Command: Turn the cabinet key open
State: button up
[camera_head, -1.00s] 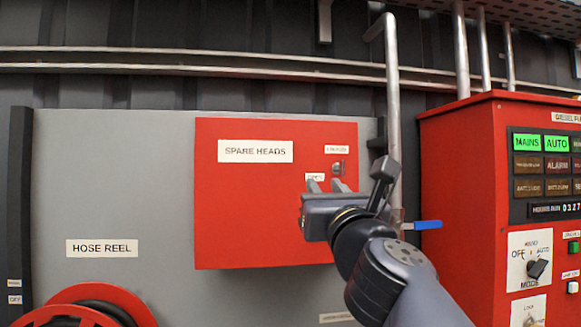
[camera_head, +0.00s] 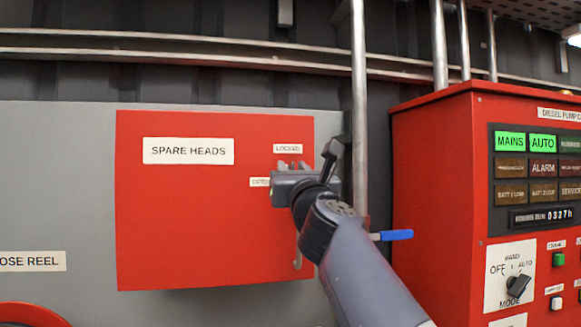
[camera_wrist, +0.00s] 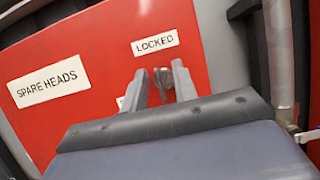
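The red cabinet (camera_head: 180,225), marked SPARE HEADS, is on the grey panel with its door shut. Its small metal key (camera_wrist: 162,80) shows in the wrist view just below the LOCKED label (camera_wrist: 155,43). My gripper (camera_wrist: 160,84) is open, with one finger on each side of the key; I cannot tell whether either finger touches it. In the head view my gripper (camera_head: 291,165) is at the cabinet's upper right and hides the key. A second label (camera_head: 260,182) left of the gripper is partly covered.
A vertical pipe (camera_head: 359,90) with a blue lever (camera_head: 396,235) stands right of the cabinet, close to my arm. The red pump controller (camera_head: 430,180) is farther right. A vertical handle (camera_head: 297,250) is on the cabinet door's lower right. A red hose reel (camera_head: 30,315) is at lower left.

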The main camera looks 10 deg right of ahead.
jog(key=shift+c, duration=0.6)
grip_shut()
jog(key=shift+n, duration=0.5)
jog(key=n+y+p, duration=0.1)
jog(key=n+y, duration=0.1)
jog(key=n, duration=0.2)
jog(key=shift+r+y, duration=0.1)
jog(key=shift+y, duration=0.3)
jog(key=n+g+y, duration=0.1)
jog(key=n, duration=0.2)
jog(key=n+y+p, duration=0.1)
jog(key=n, duration=0.2)
jog(key=shift+g+y, duration=0.4)
jog(key=n+g, duration=0.1)
jog(key=n, duration=0.2)
jog(key=n+g+y+p, duration=0.1)
jog(key=n, duration=0.2)
jog(key=shift+a+n, duration=0.1)
jog(key=shift+n, duration=0.3)
jog(key=shift+f+n+g+p, duration=0.15)
jog(key=shift+n+g+p, duration=0.4)
jog(key=shift+n, duration=0.6)
jog(key=shift+f+n+g+p, duration=0.1)
jog(key=shift+n+g+p, duration=0.4)
jog(key=shift+n, duration=0.65)
jog(key=shift+a, duration=0.1)
